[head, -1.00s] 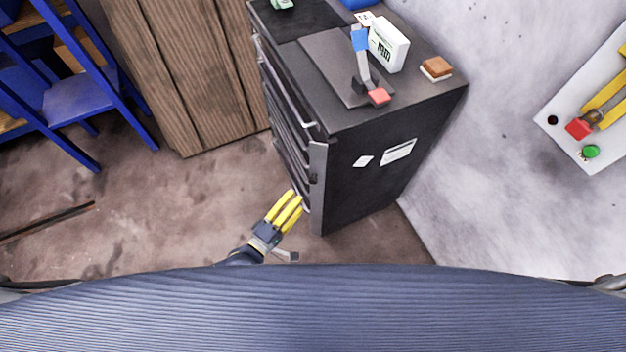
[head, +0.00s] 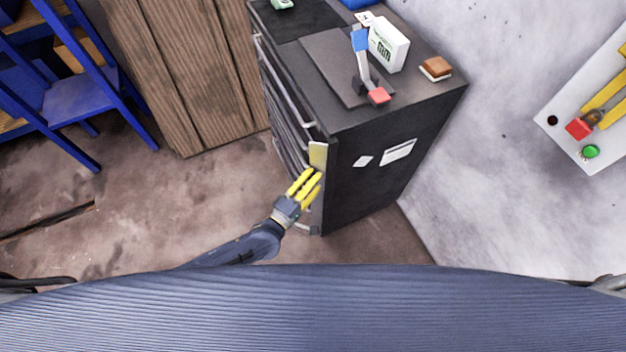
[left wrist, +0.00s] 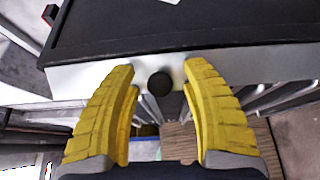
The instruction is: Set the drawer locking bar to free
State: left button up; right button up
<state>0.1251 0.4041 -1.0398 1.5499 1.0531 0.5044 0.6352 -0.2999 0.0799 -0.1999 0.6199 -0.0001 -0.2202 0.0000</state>
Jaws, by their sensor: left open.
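The locking bar (head: 318,155) is a narrow upright strip at the front corner of the dark drawer cabinet (head: 365,165). In the left wrist view the bar (left wrist: 100,72) crosses as a pale strip along the cabinet's dark side, with a round black knob (left wrist: 160,83) on it. My left gripper (head: 306,180) is open in front of the bar and hides part of it in the head view. In the left wrist view its two yellow fingers (left wrist: 160,75) stand on either side of the knob, with gaps between. My right gripper is not in view.
Drawer handles (head: 285,85) run down the cabinet front. A wooden cabinet (head: 190,70) stands left; a pale panel (head: 560,125) is far right. The floor left is open.

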pick_arm(q)
grip_shut()
jog(key=shift+s+d, duration=0.1)
dwell(0.4)
jog(key=shift+s+d+n+t+y, duration=0.1)
jog(key=shift+n+t+y, duration=0.25)
jog(key=shift+n+y, duration=0.15)
jog(key=shift+s+d+n+t+y, duration=0.1)
jog(key=shift+n+t+y, duration=0.3)
jog(key=shift+y, duration=0.1)
jog(key=shift+s+d+n+t+y, duration=0.15)
jog(key=shift+n+t+y, duration=0.15)
jog(key=shift+n+y, duration=0.6)
jog(key=shift+s+d+n+t+y, duration=0.1)
jog(key=shift+n+t+y, duration=0.35)
jog(key=shift+y, duration=0.85)
jog(key=shift+s+d+n+t+y, duration=0.2)
jog(key=shift+n+y, duration=0.55)
jog(key=shift+y, duration=0.65)
grip_release()
